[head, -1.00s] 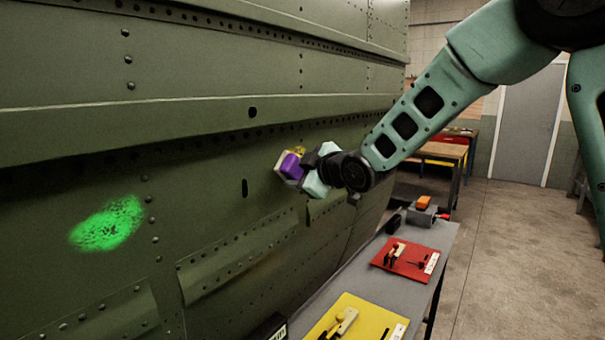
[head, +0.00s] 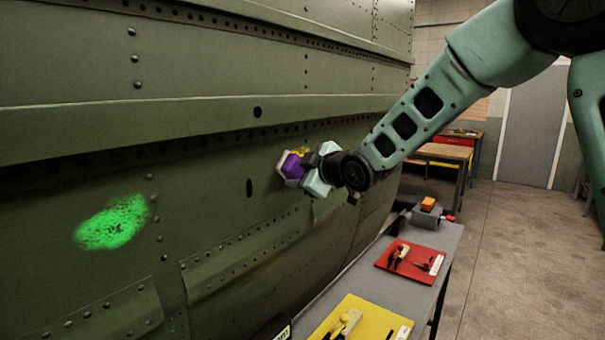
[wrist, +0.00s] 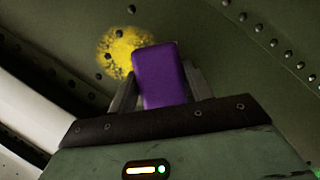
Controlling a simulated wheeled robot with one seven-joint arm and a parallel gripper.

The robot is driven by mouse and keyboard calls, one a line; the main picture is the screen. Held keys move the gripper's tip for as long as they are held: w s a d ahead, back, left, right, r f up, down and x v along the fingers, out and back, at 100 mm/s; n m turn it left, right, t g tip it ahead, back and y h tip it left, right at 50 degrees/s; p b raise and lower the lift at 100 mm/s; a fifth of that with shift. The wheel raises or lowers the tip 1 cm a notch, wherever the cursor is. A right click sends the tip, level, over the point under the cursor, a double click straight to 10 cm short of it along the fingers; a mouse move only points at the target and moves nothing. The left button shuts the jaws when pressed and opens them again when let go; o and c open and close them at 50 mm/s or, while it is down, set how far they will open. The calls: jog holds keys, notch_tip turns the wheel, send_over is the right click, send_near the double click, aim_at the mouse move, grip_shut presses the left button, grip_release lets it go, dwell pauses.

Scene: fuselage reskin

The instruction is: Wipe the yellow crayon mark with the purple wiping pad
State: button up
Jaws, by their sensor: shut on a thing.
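My gripper (head: 309,170) is shut on the purple wiping pad (head: 292,166) and holds it up close to the green fuselage skin. In the wrist view the purple pad (wrist: 160,75) stands between the two fingers. The yellow crayon mark (wrist: 121,51) is a speckled patch on the riveted skin, just behind and left of the pad, which hides part of it. In the head view only a small bit of the yellow mark (head: 302,151) shows above the pad. I cannot tell whether the pad touches the skin.
A bright green mark (head: 112,222) is on the skin at left. A grey bench (head: 379,279) below my arm carries a yellow mat (head: 352,312) and a red mat (head: 408,268) with tools, and an orange block (head: 428,203). Clear floor lies at right.

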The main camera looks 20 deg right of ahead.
jog(key=shift+w+a, duration=0.25)
jog(key=shift+w, duration=0.1)
jog(key=shift+d, duration=0.1)
jog(key=w+d+p, duration=0.3)
jog(key=w+d, duration=0.1)
jog(key=d, duration=0.1)
jog(key=shift+w+d, duration=0.15)
jog(key=shift+d, duration=0.1)
dwell(0.6)
jog(key=shift+d+r, duration=0.1)
jog(key=w+d+p, duration=0.1)
jog(key=w+d, duration=0.1)
jog(key=shift+d, duration=0.3)
